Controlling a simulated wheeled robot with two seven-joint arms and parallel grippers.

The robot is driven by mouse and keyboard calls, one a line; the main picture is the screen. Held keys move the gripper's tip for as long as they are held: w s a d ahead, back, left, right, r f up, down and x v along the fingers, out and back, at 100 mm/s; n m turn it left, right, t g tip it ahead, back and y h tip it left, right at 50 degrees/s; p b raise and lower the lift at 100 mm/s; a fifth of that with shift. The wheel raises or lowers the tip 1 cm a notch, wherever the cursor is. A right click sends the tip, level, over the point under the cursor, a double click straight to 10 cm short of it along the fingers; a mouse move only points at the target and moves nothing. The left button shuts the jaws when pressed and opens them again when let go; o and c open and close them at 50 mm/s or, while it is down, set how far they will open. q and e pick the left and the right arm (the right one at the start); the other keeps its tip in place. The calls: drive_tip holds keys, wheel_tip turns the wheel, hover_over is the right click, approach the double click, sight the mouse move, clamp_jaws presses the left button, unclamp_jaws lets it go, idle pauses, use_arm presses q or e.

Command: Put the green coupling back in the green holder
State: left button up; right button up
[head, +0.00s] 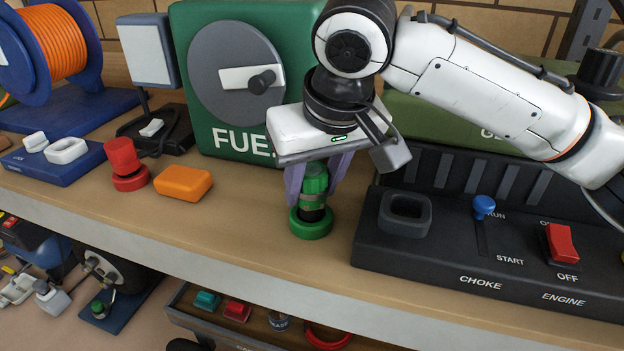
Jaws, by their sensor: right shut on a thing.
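The green coupling (314,180) is upright between the fingers of my right gripper (313,196), which is shut on it. Directly below it is the green holder (311,227), a round green base on the wooden shelf. The coupling's dark lower part meets the holder; I cannot tell whether it is fully seated. The gripper points down from above, and its body hides the coupling's top. My left gripper is not in view.
An orange block (183,183) and a red coupling on a red base (124,160) stand to the left. The black engine panel (450,245) is close on the right. The green fuel box (232,80) stands behind. The shelf's front edge is just in front.

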drive_tip(key=shift+f, duration=0.75)
drive_tip(key=o, duration=1.2)
